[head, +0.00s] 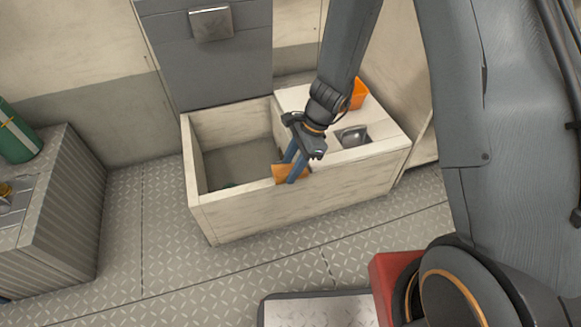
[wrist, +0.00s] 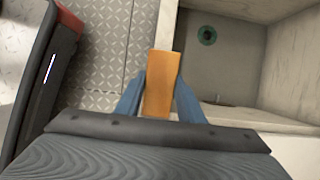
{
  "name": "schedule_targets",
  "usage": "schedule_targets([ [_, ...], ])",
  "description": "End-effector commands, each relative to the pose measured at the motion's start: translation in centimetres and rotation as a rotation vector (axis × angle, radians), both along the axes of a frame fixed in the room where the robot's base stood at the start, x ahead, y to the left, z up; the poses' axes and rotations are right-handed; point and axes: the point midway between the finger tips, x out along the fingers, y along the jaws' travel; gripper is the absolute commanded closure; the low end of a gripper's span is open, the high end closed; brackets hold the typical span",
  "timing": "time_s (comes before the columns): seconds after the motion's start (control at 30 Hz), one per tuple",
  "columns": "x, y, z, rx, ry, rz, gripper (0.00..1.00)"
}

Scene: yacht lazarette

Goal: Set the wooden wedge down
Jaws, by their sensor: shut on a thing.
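The wooden wedge (wrist: 161,80) is orange-brown and sits between the two blue fingers of my gripper (wrist: 160,98) in the wrist view. In the head view my gripper (head: 292,168) is shut on the wedge (head: 283,174) at the front wall of a pale open box. The wedge overlaps the top edge of that wall in the picture. I cannot tell whether it touches the wall.
The pale box (head: 245,215) has an open bin at left with a green ring (wrist: 207,35) on its floor. Its covered right part bears an orange container (head: 358,94) and a metal scoop-like thing (head: 353,136). A ridged counter (head: 70,215) with a green cylinder (head: 16,135) stands left.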

Motion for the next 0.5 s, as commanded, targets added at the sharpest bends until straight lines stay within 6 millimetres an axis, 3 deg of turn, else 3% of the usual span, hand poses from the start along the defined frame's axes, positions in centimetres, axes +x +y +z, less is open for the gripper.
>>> schedule_targets([
  [0.03,0.0,0.0,-0.24,0.0,0.001,0.0,0.89],
  [0.07,-0.01,-0.01,-0.22,0.0,0.001,0.0,0.62],
  [0.17,-0.01,-0.01,-0.17,0.0,0.001,0.0,0.47],
  [0.5,0.0,0.0,0.13,0.0,0.0,0.0,0.47],
])
